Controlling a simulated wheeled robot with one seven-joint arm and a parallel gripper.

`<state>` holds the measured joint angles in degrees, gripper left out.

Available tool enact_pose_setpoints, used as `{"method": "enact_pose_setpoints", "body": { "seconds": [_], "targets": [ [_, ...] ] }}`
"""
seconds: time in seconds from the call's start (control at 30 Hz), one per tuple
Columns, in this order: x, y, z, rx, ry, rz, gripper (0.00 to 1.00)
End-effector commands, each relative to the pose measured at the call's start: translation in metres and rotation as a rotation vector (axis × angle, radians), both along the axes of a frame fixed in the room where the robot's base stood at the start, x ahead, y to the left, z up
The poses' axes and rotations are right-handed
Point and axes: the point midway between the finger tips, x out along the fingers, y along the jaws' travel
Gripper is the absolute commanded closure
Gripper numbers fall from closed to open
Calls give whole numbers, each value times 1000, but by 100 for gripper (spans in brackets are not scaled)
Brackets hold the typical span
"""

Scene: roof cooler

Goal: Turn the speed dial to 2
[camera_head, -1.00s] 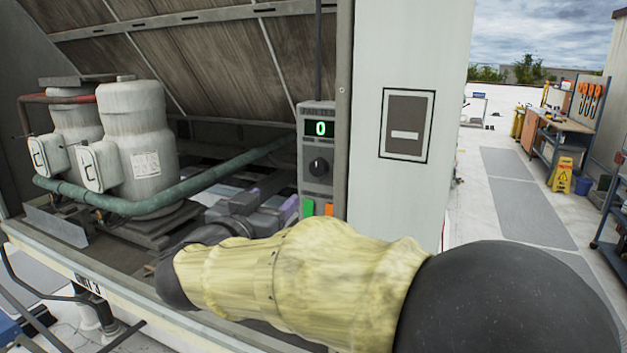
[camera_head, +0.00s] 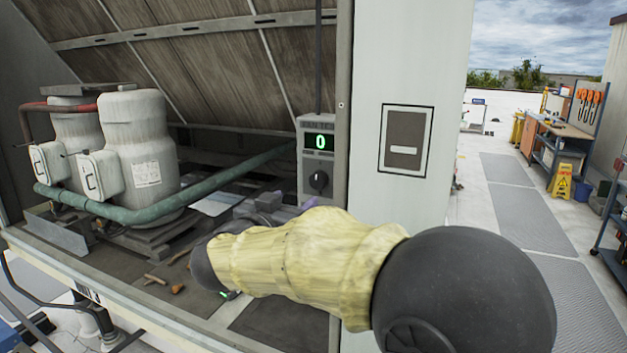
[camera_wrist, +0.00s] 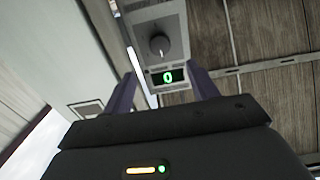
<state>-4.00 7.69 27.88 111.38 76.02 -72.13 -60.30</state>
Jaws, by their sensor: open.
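The speed dial (camera_head: 319,180) is a round black knob on a grey control box (camera_head: 310,160) fixed to the post inside the cooler. The green display (camera_head: 319,142) above it reads 0. In the wrist view the dial (camera_wrist: 159,45) shows with a pale pointer mark, and the display (camera_wrist: 168,77) appears below it. My gripper (camera_wrist: 165,88) is open, its two purple fingers apart on either side of the display in that view, with nothing between them. A gap to the box cannot be judged.
Two white tanks (camera_head: 138,160) with a green pipe (camera_head: 190,205) stand left of the box. A white panel (camera_head: 405,90) with a small framed plate is right of it. The walkway at right is open.

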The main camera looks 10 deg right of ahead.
Motion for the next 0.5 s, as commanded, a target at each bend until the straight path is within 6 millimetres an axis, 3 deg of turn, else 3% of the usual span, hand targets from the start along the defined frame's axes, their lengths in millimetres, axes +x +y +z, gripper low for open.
{"method": "enact_pose_setpoints", "body": {
  "seconds": [0.5],
  "targets": [
    [73,-53,2,1,2,-1,41]
  ]
}}
